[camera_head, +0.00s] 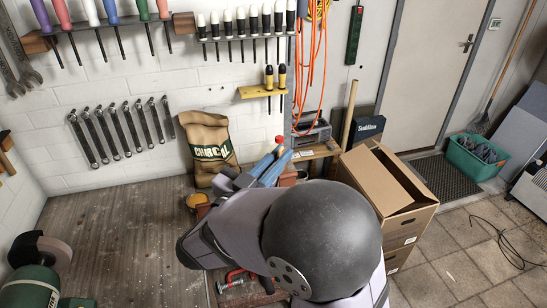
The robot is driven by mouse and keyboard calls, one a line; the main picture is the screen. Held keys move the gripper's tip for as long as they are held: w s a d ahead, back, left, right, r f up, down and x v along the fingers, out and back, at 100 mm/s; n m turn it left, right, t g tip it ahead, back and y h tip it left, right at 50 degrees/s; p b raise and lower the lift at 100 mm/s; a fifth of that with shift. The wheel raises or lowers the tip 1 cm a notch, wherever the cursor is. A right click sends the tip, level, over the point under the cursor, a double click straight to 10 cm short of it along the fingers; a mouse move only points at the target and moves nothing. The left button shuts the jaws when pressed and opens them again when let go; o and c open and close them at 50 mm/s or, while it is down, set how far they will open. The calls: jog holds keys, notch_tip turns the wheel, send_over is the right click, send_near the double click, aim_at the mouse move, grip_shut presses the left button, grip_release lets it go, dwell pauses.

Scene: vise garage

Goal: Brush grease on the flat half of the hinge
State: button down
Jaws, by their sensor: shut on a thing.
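My arm fills the lower middle of the head view, and its wrist end is turned away from the camera. I cannot make out my gripper's fingertips or anything between them. A small mustard-coloured pot (200,204) stands on the wooden bench just left of my arm; what is in it is not clear. No brush and no hinge can be made out; my arm covers much of the bench's right part. Blue parts (272,168) show just behind my arm, too covered to name.
The wooden bench (115,245) is bare at the left. A bench grinder (35,275) stands at its front left corner. A charcoal bag (208,148) leans on the wall. A cardboard box (387,190) stands at right.

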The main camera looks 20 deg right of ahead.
jog(key=shift+s+d+f, duration=0.1)
jog(key=shift+d, duration=0.2)
jog(key=shift+d+g+h, duration=0.3)
jog(key=shift+d, duration=1.4)
jog(key=shift+r+p, duration=0.2)
jog(key=shift+p, duration=0.15)
jog(key=shift+a, duration=0.1)
jog(key=shift+a, duration=1.7)
jog(key=shift+a, duration=0.1)
jog(key=a, duration=0.3)
jog(key=shift+a+f, duration=0.1)
jog(key=shift+a, duration=0.2)
jog(key=shift+w, duration=0.25)
